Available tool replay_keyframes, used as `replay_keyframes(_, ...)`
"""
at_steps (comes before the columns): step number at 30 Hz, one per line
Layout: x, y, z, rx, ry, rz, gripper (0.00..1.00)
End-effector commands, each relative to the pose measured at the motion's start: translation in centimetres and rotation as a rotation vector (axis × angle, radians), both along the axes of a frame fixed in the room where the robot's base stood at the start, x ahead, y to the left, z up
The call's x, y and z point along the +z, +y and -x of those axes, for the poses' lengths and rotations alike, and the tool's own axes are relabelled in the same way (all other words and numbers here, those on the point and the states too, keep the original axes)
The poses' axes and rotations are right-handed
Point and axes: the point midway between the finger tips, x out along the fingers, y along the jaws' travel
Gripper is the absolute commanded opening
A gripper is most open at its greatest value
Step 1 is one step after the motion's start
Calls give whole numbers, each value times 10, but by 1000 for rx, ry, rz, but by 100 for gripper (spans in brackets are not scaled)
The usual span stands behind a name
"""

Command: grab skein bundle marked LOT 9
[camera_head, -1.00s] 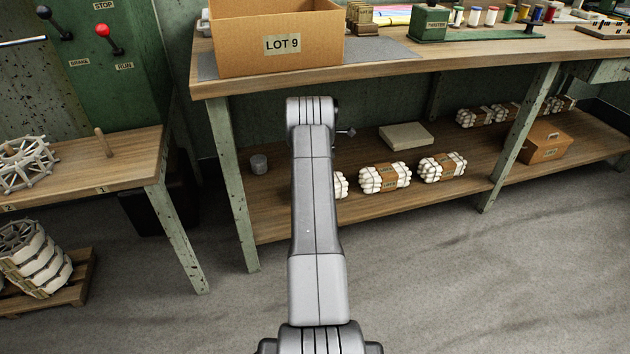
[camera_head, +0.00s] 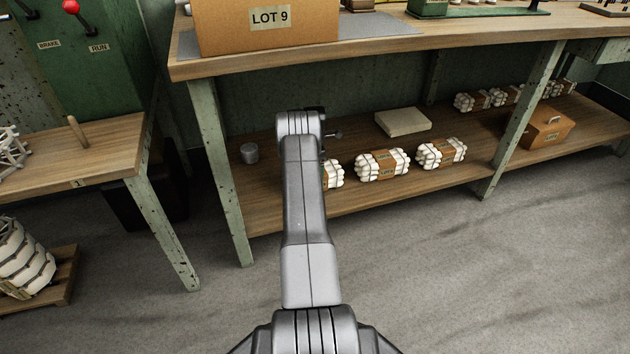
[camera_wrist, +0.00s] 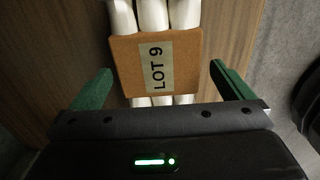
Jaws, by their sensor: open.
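In the wrist view, a white skein bundle (camera_wrist: 151,14) with a brown wrap (camera_wrist: 125,57) and a pale label reading LOT 9 (camera_wrist: 158,67) lies on the wooden shelf. My gripper (camera_wrist: 160,76) is open, with a green finger on each side of the wrap and visible gaps between. In the head view, a bundle (camera_head: 335,173) shows partly behind my arm; its label is hidden. Two more wrapped bundles, a middle one (camera_head: 382,165) and a right one (camera_head: 441,152), lie to its right, their labels too small to read surely. My gripper is hidden there behind my arm.
A cardboard box marked LOT 9 (camera_head: 225,30) stands on the bench top (camera_head: 400,40) above the lower shelf (camera_head: 290,218). A grey cup (camera_head: 249,153), a flat pale block (camera_head: 403,122) and a brown case (camera_head: 547,128) are on the shelf. Bench legs (camera_head: 222,170) flank it.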

Motion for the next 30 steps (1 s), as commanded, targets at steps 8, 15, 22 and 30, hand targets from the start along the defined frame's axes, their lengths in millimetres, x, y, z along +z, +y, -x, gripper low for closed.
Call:
replay_keyframes(8,-41,0,-2,0,2,0,100)
replay_keyframes(15,-48,0,-3,0,1,0,100)
replay_keyframes(22,-48,0,-2,0,1,0,71)
replay_keyframes(30,-46,0,-3,0,-1,1,41)
